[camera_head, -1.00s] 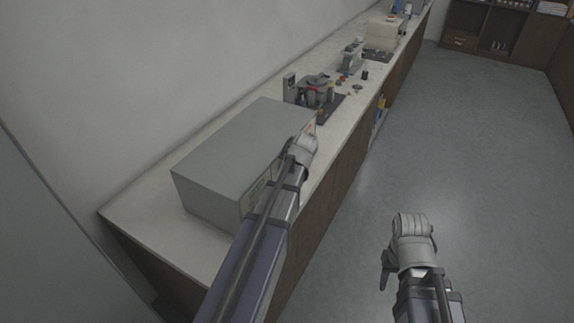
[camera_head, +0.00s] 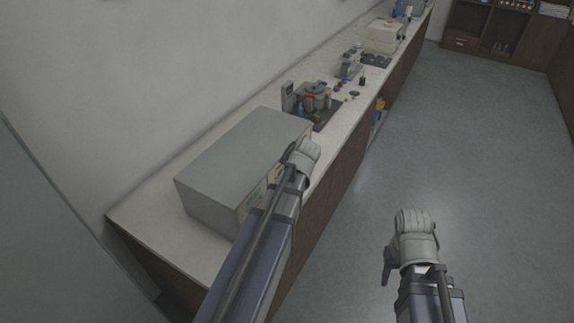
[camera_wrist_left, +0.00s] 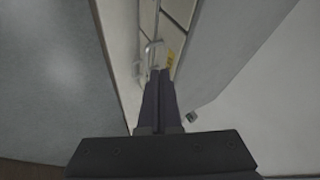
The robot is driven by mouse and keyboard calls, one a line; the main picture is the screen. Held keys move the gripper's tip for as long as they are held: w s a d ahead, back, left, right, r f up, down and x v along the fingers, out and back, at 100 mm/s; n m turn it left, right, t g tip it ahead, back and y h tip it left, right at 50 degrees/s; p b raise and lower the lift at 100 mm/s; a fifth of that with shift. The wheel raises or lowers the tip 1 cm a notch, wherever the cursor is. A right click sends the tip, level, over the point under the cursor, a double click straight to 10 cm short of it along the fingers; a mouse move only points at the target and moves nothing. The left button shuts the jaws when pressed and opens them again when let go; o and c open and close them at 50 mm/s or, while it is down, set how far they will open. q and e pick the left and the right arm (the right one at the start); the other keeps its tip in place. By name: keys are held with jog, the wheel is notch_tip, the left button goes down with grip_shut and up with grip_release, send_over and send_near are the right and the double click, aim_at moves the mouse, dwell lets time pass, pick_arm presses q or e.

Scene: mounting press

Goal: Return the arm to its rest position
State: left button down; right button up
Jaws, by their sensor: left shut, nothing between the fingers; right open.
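My left arm reaches in over the front of a grey box-shaped machine (camera_head: 235,155) on the bench, and its forearm and wrist cover part of the machine's front in the head view. My left gripper (camera_wrist_left: 159,74) shows in the left wrist view with its dark fingers together and nothing between them. The tips point toward a light handle-like part beside a yellow label; I cannot tell whether they touch it. My right gripper (camera_head: 388,273) is low on the right in the head view, above the floor and away from the bench. Its finger shows only in part.
A long pale bench (camera_head: 150,226) with brown fronts runs along the wall. Beyond the grey machine stand a round device on a dark mat (camera_head: 327,119), small coloured items and a beige machine (camera_head: 383,36). The grey floor (camera_head: 490,150) to the right is clear.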

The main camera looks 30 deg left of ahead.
pick_arm(q)
jog(key=s+d+f+m+g+h+b, duration=0.1)
jog(key=s+d+f+b, duration=0.1)
jog(key=s+d, duration=0.4)
jog(key=s+d+f+m+g+h+b, duration=0.1)
jog(key=s+d+f, duration=0.3)
jog(key=d, duration=0.9)
jog(key=s+d+f+m+g+h+b, duration=0.2)
jog(key=s+d+f+g, duration=0.1)
jog(key=s+d, duration=0.6)
jog(key=shift+s+d+f+m+b, duration=0.15)
jog(key=shift+d+f+m+b, duration=0.2)
jog(key=shift+d+f, duration=0.1)
